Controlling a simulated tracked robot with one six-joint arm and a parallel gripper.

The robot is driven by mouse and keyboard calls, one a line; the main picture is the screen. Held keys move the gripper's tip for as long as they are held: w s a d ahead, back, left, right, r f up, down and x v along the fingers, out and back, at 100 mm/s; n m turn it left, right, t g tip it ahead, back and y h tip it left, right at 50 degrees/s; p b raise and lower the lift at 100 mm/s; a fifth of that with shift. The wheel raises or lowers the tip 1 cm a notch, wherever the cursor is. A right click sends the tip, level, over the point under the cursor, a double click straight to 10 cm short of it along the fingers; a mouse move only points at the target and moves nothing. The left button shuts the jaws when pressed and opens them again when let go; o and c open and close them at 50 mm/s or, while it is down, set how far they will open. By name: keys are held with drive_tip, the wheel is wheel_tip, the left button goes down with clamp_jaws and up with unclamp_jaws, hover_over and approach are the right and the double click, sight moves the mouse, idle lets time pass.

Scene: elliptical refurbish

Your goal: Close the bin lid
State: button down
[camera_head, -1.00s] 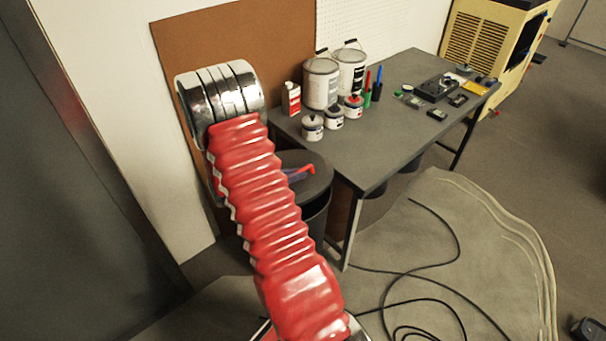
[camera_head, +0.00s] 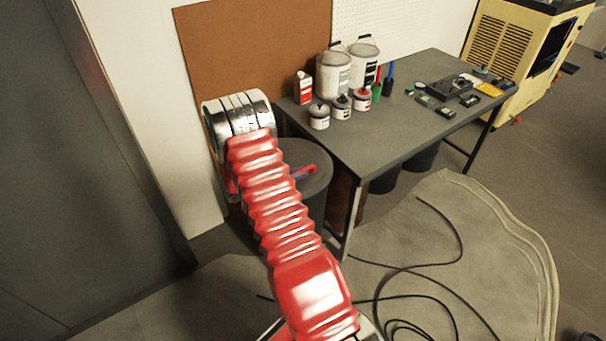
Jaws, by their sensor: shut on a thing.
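The bin (camera_head: 318,200) is a dark round container beside the left end of the table. Its grey round top (camera_head: 318,158) shows to the right of my arm, and the left part is hidden behind the arm. I cannot tell whether this grey surface is the lid or how well it is seated. A small red and blue piece (camera_head: 306,171) shows over the bin top, and its left end goes behind my arm. I cannot tell what it is. My red bellows arm and its silver joint cover the middle of the view, and I cannot make out my gripper.
The grey table (camera_head: 425,110) holds paint cans (camera_head: 335,75), small jars, pens and small electronics. Its front leg stands just right of the bin. A brown board (camera_head: 250,45) is behind the bin. A black cable (camera_head: 425,270) lies on the floor at the right.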

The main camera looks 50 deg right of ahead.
drive_tip(key=shift+s+f, duration=0.2)
drive_tip(key=shift+f, duration=0.1)
drive_tip(key=c, duration=2.1)
unclamp_jaws()
drive_tip(key=shift+w+r, duration=0.1)
drive_tip(key=shift+w+a+r, duration=0.1)
drive_tip(key=shift+a+r, duration=0.05)
drive_tip(key=shift+a, duration=0.25)
drive_tip(key=v, duration=1.2)
drive_tip(key=shift+a, duration=0.45)
